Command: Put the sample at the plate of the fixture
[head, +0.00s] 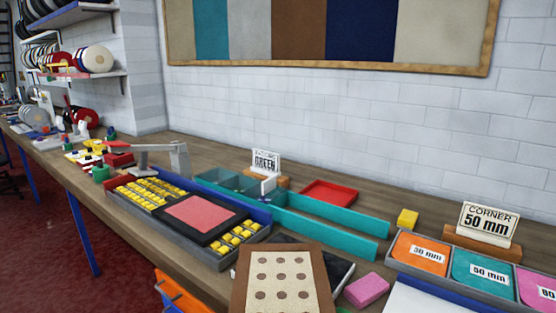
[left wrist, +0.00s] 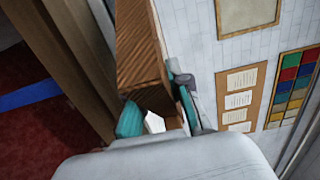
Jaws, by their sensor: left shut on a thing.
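A sample (head: 281,281) with a cream middle, brown dots and a brown border shows at the bottom centre of the head view, in front of the bench items. In the left wrist view, my left gripper (left wrist: 158,103) has teal fingertips shut on a brown striped piece (left wrist: 142,45), likely the sample seen close up. A black plate with a pink pad (head: 200,218) lies in a grey frame (head: 187,248) between rows of yellow blocks; this looks like the fixture. The sample is apart from it, to its lower right. My right gripper is out of view.
Teal rails (head: 325,235) stand right of the frame. A dark panel lies partly behind the sample. A pink block (head: 366,290), a yellow block (head: 407,219), a red tray (head: 328,192) and a "50 mm" bin (head: 420,256) are nearby. A grey arm-like part (head: 160,148) rises behind the frame.

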